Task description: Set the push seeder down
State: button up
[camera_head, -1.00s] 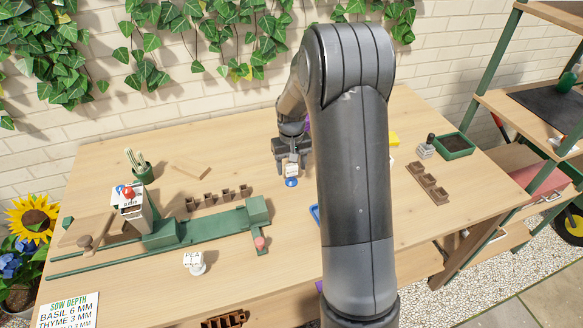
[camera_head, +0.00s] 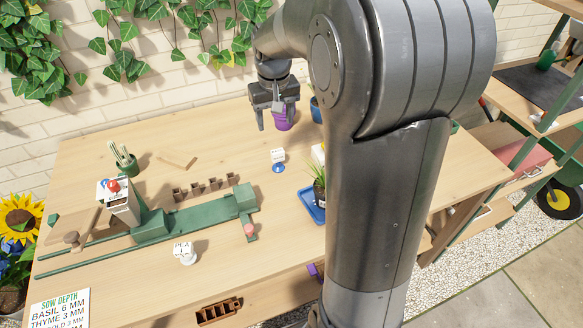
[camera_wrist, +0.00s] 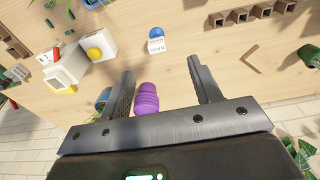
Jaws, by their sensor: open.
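A small white block with dark lettering and a round blue end (camera_head: 278,158), which I take for the push seeder, rests on the bench. It also shows in the wrist view (camera_wrist: 156,42), beyond the fingertips and clear of them. My gripper (camera_head: 271,118) is open and above the bench, farther back than the block. In the wrist view my open gripper (camera_wrist: 165,88) has nothing clamped between its fingers. A purple pot (camera_wrist: 147,98) appears between the fingers there, apart from them; in the head view the purple pot (camera_head: 283,122) is partly hidden behind my gripper.
A green railed fixture (camera_head: 190,222) carries a white box with a red knob (camera_head: 118,200). Small brown pots (camera_head: 205,187) stand behind it. A white lettered piece (camera_head: 184,253) sits in front. A blue tray with a plant (camera_head: 313,210) is partly hidden by my arm.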

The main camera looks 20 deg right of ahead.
jog(key=s+a+r+t, duration=0.2)
jog(key=s+r, duration=0.1)
jog(key=s, duration=0.9)
jog(key=s+a+r+t, duration=0.2)
jog(key=s+r, duration=0.1)
jog(key=s, duration=0.8)
jog(key=shift+s+a+r, duration=0.3)
jog(key=shift+s+a, duration=0.1)
jog(key=shift+o, duration=0.4)
jog(key=shift+s+f, duration=0.15)
jog(key=shift+s, duration=0.3)
